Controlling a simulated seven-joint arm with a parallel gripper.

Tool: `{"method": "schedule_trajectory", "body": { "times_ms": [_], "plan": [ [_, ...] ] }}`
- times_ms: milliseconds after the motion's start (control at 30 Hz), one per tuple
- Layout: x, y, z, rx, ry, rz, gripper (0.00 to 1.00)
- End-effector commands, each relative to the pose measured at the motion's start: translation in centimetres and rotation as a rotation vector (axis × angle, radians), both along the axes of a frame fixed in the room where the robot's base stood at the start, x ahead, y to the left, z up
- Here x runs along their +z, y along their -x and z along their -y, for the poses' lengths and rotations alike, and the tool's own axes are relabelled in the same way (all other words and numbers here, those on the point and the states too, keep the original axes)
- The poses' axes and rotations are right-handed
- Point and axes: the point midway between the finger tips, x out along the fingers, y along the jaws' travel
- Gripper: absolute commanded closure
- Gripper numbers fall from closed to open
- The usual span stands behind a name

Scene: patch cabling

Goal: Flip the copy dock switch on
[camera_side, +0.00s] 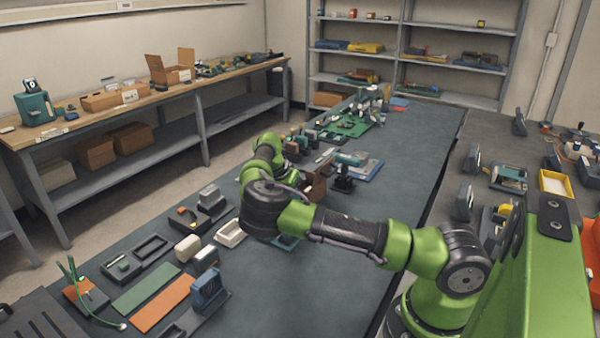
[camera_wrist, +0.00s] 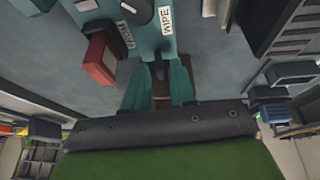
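In the wrist view a teal panel (camera_wrist: 150,42) lies ahead of my gripper. It has a round dark knob (camera_wrist: 137,9) with a white pointer, cut off by the top edge, and white labels reading "WIPE" (camera_wrist: 165,20) and what looks like "FROM" (camera_wrist: 126,35). I cannot tell whether this is the copy dock, or the switch's setting. My gripper (camera_wrist: 162,72) has two teal fingers with a gap between them, just below the panel's near edge. Something brown shows in the gap; I see nothing clearly clamped. In the side view my arm hides the fingertips.
A red block with a dark side (camera_wrist: 101,60) stands left of the panel, close to the left finger. A dark slotted tray (camera_wrist: 288,25) is at upper right. In the side view a brown box (camera_side: 314,185) is beside my arm, and the bench (camera_side: 300,300) is clear in front.

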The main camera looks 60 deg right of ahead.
Motion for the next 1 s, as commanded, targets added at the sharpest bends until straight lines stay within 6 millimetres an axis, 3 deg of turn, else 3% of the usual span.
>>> {"method": "schedule_trajectory", "body": {
  "times_ms": [33,167,467,1000],
  "plan": [
    [0.0,0.0,0.0,0.000,0.000,0.000,0.83],
    [0.0,0.0,0.0,0.000,0.000,0.000,1.00],
    [0.1,0.1,-0.1,0.000,-0.005,0.026,1.00],
    [-0.2,1.7,0.0,-0.001,-0.012,0.351,1.00]
  ]
}}
